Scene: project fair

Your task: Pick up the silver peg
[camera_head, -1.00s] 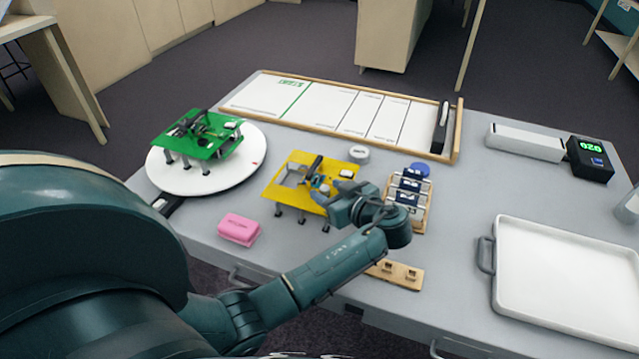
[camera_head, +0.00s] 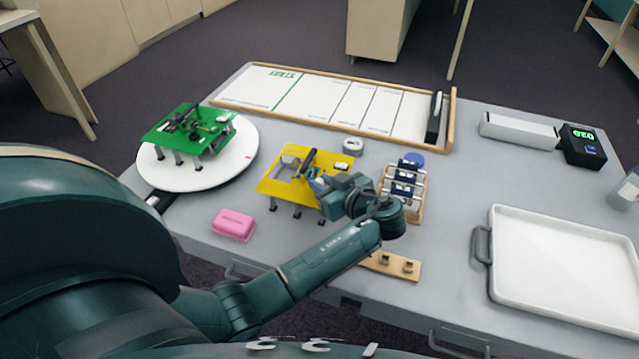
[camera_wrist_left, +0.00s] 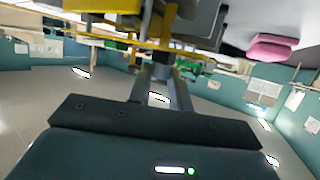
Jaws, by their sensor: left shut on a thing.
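My left gripper (camera_head: 322,186) is at the right edge of the yellow raised board (camera_head: 275,182). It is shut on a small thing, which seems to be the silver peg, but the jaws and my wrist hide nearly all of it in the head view. In the left wrist view the grey fingers (camera_wrist_left: 158,85) reach up under the yellow board (camera_wrist_left: 75,37), with yellow and grey parts close by their tips. I cannot tell whether the held thing is still seated in the board. My right gripper is not in view.
A pink block (camera_head: 234,225) lies in front of the yellow board. A rack with dark blue items (camera_head: 402,190) and a wooden strip (camera_head: 392,265) are close to my wrist. A green board (camera_head: 190,130) stands on a white disc (camera_head: 240,157). A white tray (camera_head: 565,265) is at the right.

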